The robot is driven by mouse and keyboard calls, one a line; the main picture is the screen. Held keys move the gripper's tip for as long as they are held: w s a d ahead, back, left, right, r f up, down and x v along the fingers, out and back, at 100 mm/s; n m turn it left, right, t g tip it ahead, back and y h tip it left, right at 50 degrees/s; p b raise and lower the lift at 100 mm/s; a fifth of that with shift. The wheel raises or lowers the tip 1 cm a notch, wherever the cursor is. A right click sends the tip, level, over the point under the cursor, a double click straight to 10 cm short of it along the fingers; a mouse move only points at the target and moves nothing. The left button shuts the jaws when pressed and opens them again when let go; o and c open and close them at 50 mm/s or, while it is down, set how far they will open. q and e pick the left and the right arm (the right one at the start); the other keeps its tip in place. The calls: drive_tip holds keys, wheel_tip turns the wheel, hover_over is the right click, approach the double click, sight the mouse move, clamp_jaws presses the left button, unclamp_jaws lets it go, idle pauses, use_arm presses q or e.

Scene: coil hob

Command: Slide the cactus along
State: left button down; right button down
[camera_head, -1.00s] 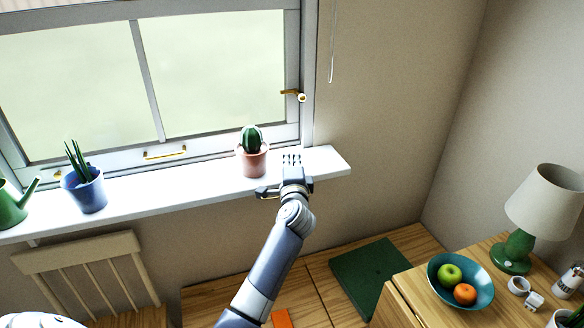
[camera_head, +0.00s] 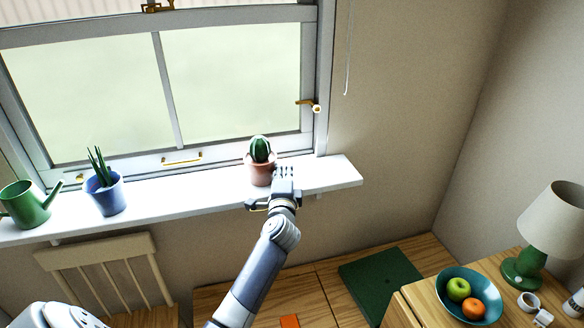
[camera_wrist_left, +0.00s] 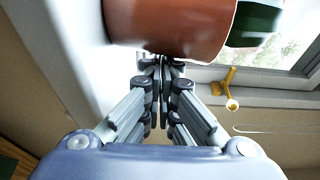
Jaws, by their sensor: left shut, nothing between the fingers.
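The cactus (camera_head: 260,149) is green and ribbed, upright in a terracotta pot (camera_head: 258,172) on the white windowsill (camera_head: 190,198). My left gripper (camera_head: 284,171) is shut and empty, on the pot's right side, and covers a little of its lower right edge. In the left wrist view the pot (camera_wrist_left: 170,25) is tilted in the picture, right by the closed fingertips (camera_wrist_left: 160,62). They look against it, but the exact contact is hidden. Part of the cactus (camera_wrist_left: 254,24) shows there at the upper right. My right gripper is out of view.
A blue pot (camera_head: 106,196) with a spiky plant and a green watering can (camera_head: 24,206) stand further left on the sill. Bare sill lies between the blue pot and the cactus. The window (camera_head: 230,85) is behind, and a chair back (camera_head: 98,252) is below.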

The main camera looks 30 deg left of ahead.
use_arm(q)
drive_tip(key=s+a+p, duration=0.1)
drive_tip(key=s+a, duration=0.2)
drive_tip(key=s, duration=0.1)
drive_tip(key=s+a+p, duration=0.1)
drive_tip(key=s+a, duration=0.2)
drive_tip(key=s, duration=0.1)
drive_tip(key=s+a+p, duration=0.1)
drive_tip(key=s+a, duration=0.3)
drive_tip(key=s, duration=0.1)
drive_tip(key=shift+r+p, duration=0.1)
drive_tip(key=shift+p, duration=0.25)
drive_tip(key=shift+w+d, duration=0.15)
drive_tip(key=shift+w, duration=0.05)
